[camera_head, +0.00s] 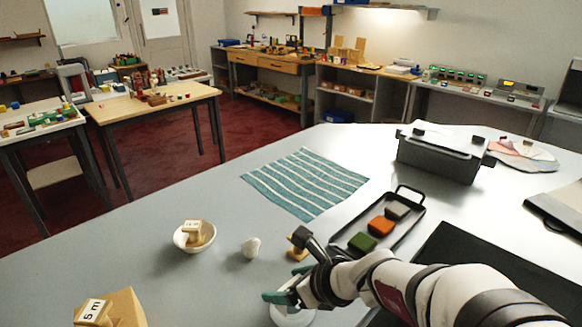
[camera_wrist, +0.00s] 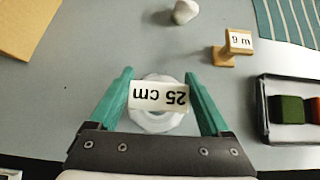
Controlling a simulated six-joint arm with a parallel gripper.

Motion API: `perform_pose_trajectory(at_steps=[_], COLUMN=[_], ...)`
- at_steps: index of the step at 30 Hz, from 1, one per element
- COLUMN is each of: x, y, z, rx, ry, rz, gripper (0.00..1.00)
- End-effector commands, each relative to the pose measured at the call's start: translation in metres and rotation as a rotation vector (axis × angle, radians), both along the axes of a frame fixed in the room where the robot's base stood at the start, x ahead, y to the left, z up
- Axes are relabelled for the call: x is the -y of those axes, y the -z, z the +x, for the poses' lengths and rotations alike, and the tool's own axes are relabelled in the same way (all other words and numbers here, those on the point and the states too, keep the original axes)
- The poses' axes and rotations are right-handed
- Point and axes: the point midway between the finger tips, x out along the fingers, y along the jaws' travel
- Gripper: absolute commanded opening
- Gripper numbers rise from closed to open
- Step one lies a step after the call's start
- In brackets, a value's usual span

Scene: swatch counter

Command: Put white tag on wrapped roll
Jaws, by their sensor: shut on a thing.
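A white tag marked "25 cm" (camera_wrist: 158,97) sits between the teal fingers of my gripper (camera_wrist: 160,85), which is shut on it. The lettering is upside down in the wrist view. Directly below the tag is a round white object (camera_wrist: 158,124), partly covered; whether they touch cannot be told. In the head view my gripper (camera_head: 288,292) is low at the front, over a round white object (camera_head: 292,318), and the tag is hidden. A small white faceted lump (camera_head: 251,247) lies beyond the gripper. I cannot tell for sure which thing is the wrapped roll.
Another wooden piece (camera_head: 193,230) sits in a white bowl (camera_head: 180,241). A tan block (camera_head: 128,308) with a "5 m" label is front left. A dark tray (camera_head: 345,235) with coloured blocks and a striped cloth (camera_head: 303,182) lie right and behind.

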Motion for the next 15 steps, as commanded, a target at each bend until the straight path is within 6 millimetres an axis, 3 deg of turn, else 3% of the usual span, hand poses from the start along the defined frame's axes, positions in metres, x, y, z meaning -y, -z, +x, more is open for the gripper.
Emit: perform_pose_trajectory(at_steps=[10, 11, 13, 15], x=[0.0003, 0.0003, 0.0003, 0.0003], y=[0.0052, 0.0052, 0.0049, 0.0048], z=[0.0003, 0.0003, 0.0004, 0.0003], rx=[0.0, 0.0, 0.001, 0.001], ry=[0.001, 0.001, 0.0, 0.0], rz=[0.002, 0.001, 0.001, 0.001], gripper=[0.04, 0.85, 0.98, 1.0])
